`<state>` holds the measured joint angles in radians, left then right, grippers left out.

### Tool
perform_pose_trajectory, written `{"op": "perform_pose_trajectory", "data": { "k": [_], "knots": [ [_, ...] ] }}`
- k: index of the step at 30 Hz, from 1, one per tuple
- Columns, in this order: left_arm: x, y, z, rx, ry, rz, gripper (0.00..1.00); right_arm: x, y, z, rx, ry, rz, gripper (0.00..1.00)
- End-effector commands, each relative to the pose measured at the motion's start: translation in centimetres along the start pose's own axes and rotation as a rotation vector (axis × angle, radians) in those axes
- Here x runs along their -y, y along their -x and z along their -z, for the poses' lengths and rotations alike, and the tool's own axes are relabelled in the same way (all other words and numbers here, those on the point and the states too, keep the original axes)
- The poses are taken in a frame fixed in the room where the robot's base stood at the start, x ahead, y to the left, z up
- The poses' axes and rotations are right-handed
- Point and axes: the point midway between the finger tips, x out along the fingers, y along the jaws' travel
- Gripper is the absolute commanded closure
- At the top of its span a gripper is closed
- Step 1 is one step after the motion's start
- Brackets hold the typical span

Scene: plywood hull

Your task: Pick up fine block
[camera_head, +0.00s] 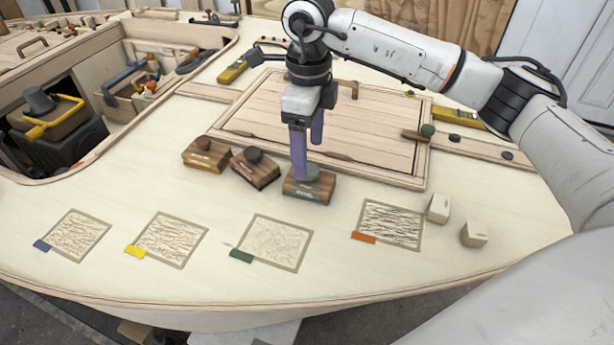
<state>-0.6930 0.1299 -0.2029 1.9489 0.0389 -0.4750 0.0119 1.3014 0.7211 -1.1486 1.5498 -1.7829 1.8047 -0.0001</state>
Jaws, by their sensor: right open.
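Three wooden sanding blocks with round knobs stand in a row on the pale plywood deck. The left block (205,156) has a brown knob, the middle block (255,170) a dark knob, and the right block (309,188) a greyish knob. I cannot tell from their looks which one is the fine block. My right gripper (309,161) points down over the right block, its two purple fingers apart. The nearer finger overlaps the knob in this view; I cannot tell whether it touches. My left gripper is out of view.
Several scratched square patches with coloured tags, such as the green-tagged patch (272,242), lie along the front. Two small pale blocks (438,208) (474,234) stand at right. A framed hatch panel (370,135) lies behind. An open recess with tools is at left.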

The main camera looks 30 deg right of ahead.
Motion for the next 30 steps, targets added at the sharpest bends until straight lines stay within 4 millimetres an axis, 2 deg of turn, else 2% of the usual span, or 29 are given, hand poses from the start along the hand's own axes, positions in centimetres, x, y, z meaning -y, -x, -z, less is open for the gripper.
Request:
{"op": "perform_pose_trajectory", "data": {
  "k": [13, 22, 23, 30],
  "knots": [
    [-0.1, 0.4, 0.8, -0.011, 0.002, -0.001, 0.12, -0.8, -5.6, 0.6, 0.0, 0.0, -0.001, 0.29],
    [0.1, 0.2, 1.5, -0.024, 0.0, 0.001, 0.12, -0.7, -6.3, 0.6, 0.001, 0.001, 0.0, 0.29],
    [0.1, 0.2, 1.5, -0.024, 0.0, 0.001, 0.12, -0.8, -6.3, 0.6, 0.001, 0.001, 0.0, 0.31],
    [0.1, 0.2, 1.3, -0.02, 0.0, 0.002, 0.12, -0.8, -6.3, 0.6, 0.001, 0.001, 0.0, 0.71]
  ]
}}
